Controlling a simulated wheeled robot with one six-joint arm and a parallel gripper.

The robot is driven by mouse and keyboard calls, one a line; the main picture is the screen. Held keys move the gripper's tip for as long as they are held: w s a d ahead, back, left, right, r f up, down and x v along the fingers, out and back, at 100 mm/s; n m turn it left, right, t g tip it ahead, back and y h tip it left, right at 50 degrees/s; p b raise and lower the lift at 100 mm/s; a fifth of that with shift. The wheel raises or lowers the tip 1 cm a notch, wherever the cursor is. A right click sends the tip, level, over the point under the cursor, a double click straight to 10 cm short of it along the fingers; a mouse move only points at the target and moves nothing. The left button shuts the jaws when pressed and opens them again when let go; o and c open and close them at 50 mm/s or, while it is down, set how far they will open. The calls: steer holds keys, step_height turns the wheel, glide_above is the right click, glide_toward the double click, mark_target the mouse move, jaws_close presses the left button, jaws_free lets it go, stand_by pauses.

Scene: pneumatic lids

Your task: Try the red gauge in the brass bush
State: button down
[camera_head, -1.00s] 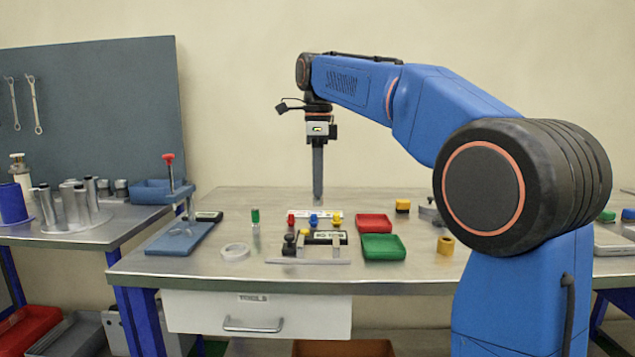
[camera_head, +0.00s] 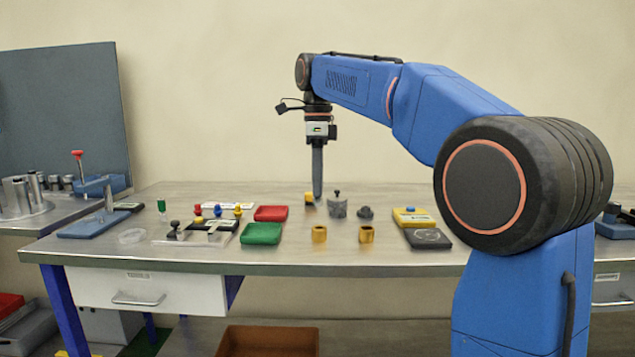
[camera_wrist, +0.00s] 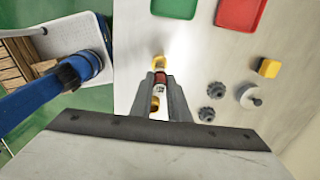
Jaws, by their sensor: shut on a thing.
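My gripper (camera_head: 317,192) points straight down above the middle of the bench, its fingers close together. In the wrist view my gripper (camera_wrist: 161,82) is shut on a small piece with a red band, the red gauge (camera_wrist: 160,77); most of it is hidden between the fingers. Two brass bushes stand side by side on the bench, a left one (camera_head: 319,234) and a right one (camera_head: 366,234). In the wrist view one bush (camera_wrist: 158,62) shows just beyond the fingertips and another (camera_wrist: 154,103) shows between the fingers. The gauge is not visibly inside either bush.
A green tray (camera_head: 261,234) and red tray (camera_head: 271,213) lie left of the bushes.

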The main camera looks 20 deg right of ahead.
mark_target(319, 204)
steer(key=shift+s+d+f, duration=0.1)
steer(key=shift+d+f, duration=0.1)
steer(key=shift+f, duration=2.55)
steer(key=shift+f, duration=0.25)
stand_by(0.5)
steer(key=shift+r, duration=0.3)
stand_by(3.3)
steer(key=shift+r, duration=2.45)
